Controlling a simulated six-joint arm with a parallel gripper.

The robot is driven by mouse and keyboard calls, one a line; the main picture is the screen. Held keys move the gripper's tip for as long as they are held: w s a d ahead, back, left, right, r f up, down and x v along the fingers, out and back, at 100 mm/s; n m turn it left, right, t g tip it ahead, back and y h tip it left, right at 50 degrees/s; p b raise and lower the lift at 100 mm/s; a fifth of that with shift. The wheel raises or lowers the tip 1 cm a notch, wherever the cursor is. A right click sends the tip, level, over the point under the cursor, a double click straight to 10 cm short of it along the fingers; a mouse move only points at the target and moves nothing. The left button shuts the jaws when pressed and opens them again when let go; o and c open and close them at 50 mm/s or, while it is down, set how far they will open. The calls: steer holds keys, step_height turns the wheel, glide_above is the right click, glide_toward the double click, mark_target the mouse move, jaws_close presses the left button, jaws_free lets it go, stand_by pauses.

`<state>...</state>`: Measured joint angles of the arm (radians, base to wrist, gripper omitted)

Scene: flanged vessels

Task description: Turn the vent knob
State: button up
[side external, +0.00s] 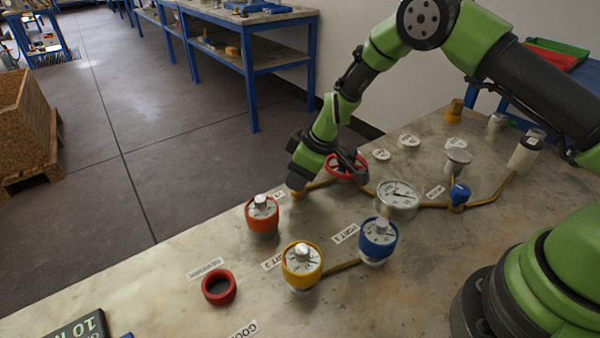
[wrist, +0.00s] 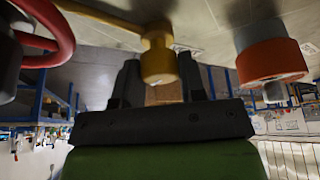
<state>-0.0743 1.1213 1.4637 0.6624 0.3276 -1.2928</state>
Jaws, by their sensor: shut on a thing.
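The vent knob, as far as I can tell, is the brass-yellow fitting (wrist: 158,62) at the end of a brass pipe. My gripper (wrist: 160,80) has its two dark fingers on either side of it, shut on it. In the side external view my gripper (side external: 298,180) reaches down to the pipe's end beside the red handwheel (side external: 345,167), and it hides most of the knob. The knob's turn angle cannot be read.
An orange-collared dial vessel (side external: 262,214) stands close in front of my gripper. Yellow (side external: 301,266) and blue (side external: 378,240) dial vessels, a round gauge (side external: 398,198) and a red ring (side external: 219,288) are on the bench.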

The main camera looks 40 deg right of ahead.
steer(key=shift+m+t+h, duration=0.3)
steer(key=shift+m+h, duration=0.3)
steer(key=shift+m, duration=1.3)
steer(key=o, duration=0.9)
steer(key=a+v, duration=0.1)
steer(key=v, duration=0.9)
steer(key=shift+d, duration=0.35)
